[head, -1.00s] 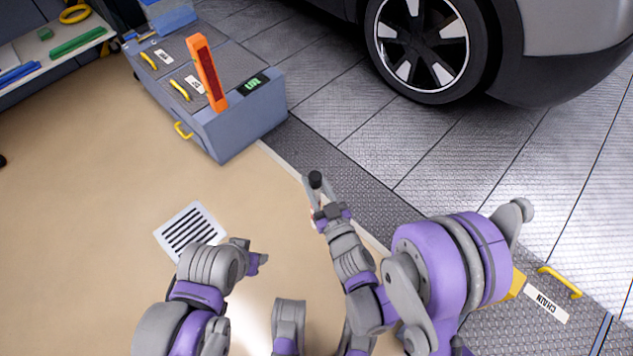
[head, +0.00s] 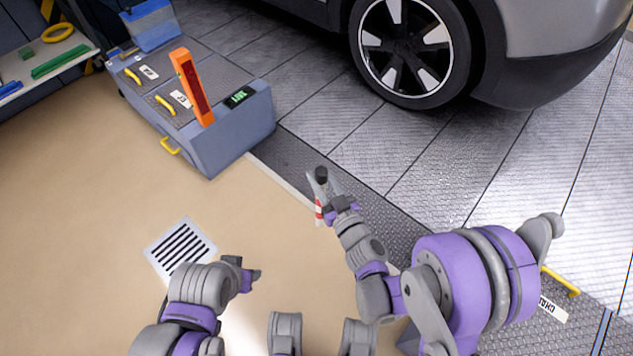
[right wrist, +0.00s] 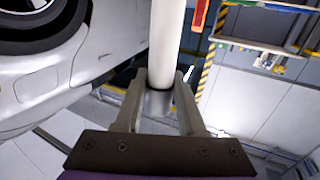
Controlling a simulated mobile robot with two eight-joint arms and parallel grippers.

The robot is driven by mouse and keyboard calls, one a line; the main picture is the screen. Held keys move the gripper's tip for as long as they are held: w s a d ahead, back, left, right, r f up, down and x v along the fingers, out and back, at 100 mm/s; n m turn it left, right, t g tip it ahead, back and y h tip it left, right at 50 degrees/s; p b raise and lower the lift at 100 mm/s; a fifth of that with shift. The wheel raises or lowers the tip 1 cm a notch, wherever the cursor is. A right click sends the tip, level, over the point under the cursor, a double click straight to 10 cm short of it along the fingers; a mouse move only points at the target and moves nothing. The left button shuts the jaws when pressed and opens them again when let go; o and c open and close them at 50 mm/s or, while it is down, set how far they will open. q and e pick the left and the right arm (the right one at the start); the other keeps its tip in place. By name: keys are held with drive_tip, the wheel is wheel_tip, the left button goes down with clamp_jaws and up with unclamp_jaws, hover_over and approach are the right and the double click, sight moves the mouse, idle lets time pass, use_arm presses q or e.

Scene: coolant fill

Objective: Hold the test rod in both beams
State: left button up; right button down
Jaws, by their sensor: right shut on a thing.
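The test rod is held in my right gripper (head: 329,187). Its black end (head: 321,174) shows at the fingertips, and a red-and-white part (head: 319,211) shows below them in the head view. In the right wrist view the fingers (right wrist: 162,98) are shut around the pale rod (right wrist: 168,40), which runs up out of the picture. An orange post (head: 192,88) with a dark red face stands on the grey cabinet (head: 235,140), well apart from the rod. My left gripper (head: 250,275) is low in the head view; its jaw opening is unclear. No beams are visible.
A green-lit display (head: 240,96) and yellow handles (head: 166,105) are on the cabinet top. A car wheel (head: 413,48) stands at the upper right. A floor grate (head: 180,250) lies at the left. The tan floor between cabinet and arms is clear.

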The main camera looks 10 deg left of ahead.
drive_tip(key=w+d, duration=0.3)
drive_tip(key=w, duration=0.2)
drive_tip(key=shift+d, duration=0.35)
idle(0.3)
idle(0.6)
